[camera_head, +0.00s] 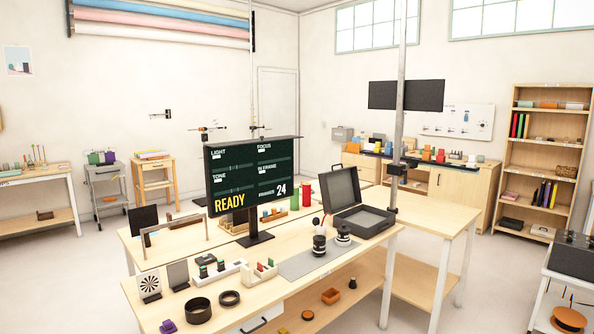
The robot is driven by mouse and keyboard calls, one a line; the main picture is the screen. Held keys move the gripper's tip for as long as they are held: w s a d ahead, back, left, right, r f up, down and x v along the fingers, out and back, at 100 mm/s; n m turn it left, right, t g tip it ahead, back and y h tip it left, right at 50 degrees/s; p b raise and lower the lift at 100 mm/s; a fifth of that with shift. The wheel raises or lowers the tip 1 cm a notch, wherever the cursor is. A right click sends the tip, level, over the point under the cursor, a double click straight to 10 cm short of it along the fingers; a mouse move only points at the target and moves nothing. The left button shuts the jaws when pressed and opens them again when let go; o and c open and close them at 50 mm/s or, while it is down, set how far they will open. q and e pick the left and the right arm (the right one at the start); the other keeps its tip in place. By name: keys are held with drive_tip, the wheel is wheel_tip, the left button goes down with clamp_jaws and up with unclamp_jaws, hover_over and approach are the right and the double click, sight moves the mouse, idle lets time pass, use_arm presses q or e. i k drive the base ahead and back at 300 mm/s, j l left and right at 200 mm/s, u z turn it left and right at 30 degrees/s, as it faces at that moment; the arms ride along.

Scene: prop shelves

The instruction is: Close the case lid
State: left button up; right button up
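A dark grey case (364,221) sits open on the right part of the wooden table, beside a metal pole. Its lid (341,190) stands up at the left and back of the case, tilted slightly back. The inside of the case looks dark, and I cannot tell whether it holds anything. Neither of my grippers shows in the head view.
The table (220,294) also holds a monitor (252,175) reading READY, a grey mat (301,263) with two dark cylinders, black rings (198,310) and a white rack (259,274). A vertical pole (398,130) rises just right of the case.

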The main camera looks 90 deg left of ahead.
sight(340, 191)
drive_tip(key=j+u, duration=0.2)
drive_tip(key=u, duration=0.2)
drive_tip(key=i+j+u, duration=0.15)
drive_tip(key=u, duration=0.3)
drive_tip(key=i+j+u, duration=0.1)
drive_tip(key=u, duration=0.3)
drive_tip(key=i+j+u, duration=0.1)
drive_tip(key=u, duration=0.35)
drive_tip(key=i+u, duration=0.2)
drive_tip(key=u, duration=0.2)
drive_tip(key=i+u, duration=0.2)
drive_tip(key=i, duration=0.25)
drive_tip(key=i+l+u, duration=0.1)
drive_tip(key=i+u, duration=0.15)
drive_tip(key=i, duration=0.2)
drive_tip(key=i+l+u, duration=0.2)
drive_tip(key=i, duration=0.2)
drive_tip(key=i+l+u, duration=0.15)
drive_tip(key=i+u, duration=0.15)
drive_tip(key=u, duration=0.15)
